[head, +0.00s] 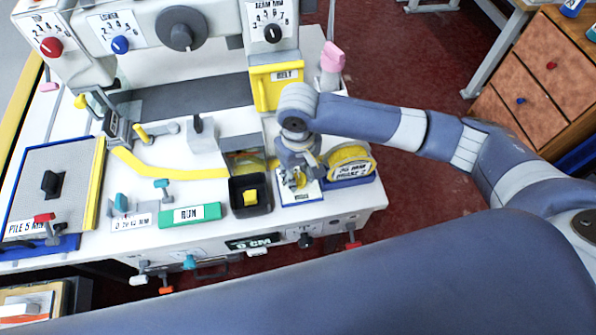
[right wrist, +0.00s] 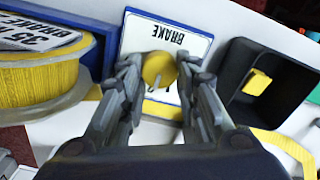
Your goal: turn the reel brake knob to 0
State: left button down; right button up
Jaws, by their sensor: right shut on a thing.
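The reel brake knob (right wrist: 157,66) is a round yellow knob with a pale pointer line. It sits on a white plate with a blue border (right wrist: 136,32), marked BRAKE upside down in the right wrist view. My right gripper (right wrist: 158,78) is shut on the knob, one finger on each side. In the head view, my right gripper (head: 297,178) comes down over the plate (head: 300,196) and mostly covers the knob. Any scale marks around the knob are hidden or too small to read. My left gripper is not in view.
A reel of yellow binding (head: 350,160) stands right beside the plate, and it also shows in the right wrist view (right wrist: 38,84). A black open box (head: 250,207) with a yellow piece inside is on the other side. A green RUN plate (head: 190,215) lies farther left.

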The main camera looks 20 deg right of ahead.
jog(key=n+p, duration=0.2)
jog(key=p, duration=0.1)
jog(key=n+p, duration=0.1)
jog(key=shift+r+n+p, duration=0.25)
jog(key=shift+n+p, duration=0.05)
jog(key=shift+n, duration=0.1)
jog(key=n+p, duration=0.2)
jog(key=shift+s+a+n, duration=0.1)
jog(key=shift+n, duration=0.2)
jog(key=n+p, duration=0.2)
jog(key=n, duration=0.1)
jog(key=shift+f+n, duration=0.1)
jog(key=shift+n, duration=0.2)
jog(key=shift+s+f+n+p, duration=0.1)
jog(key=shift+n+p, duration=0.85)
jog(key=shift+n, duration=0.85)
jog(key=o, duration=1.1)
jog(key=shift+c, duration=0.2)
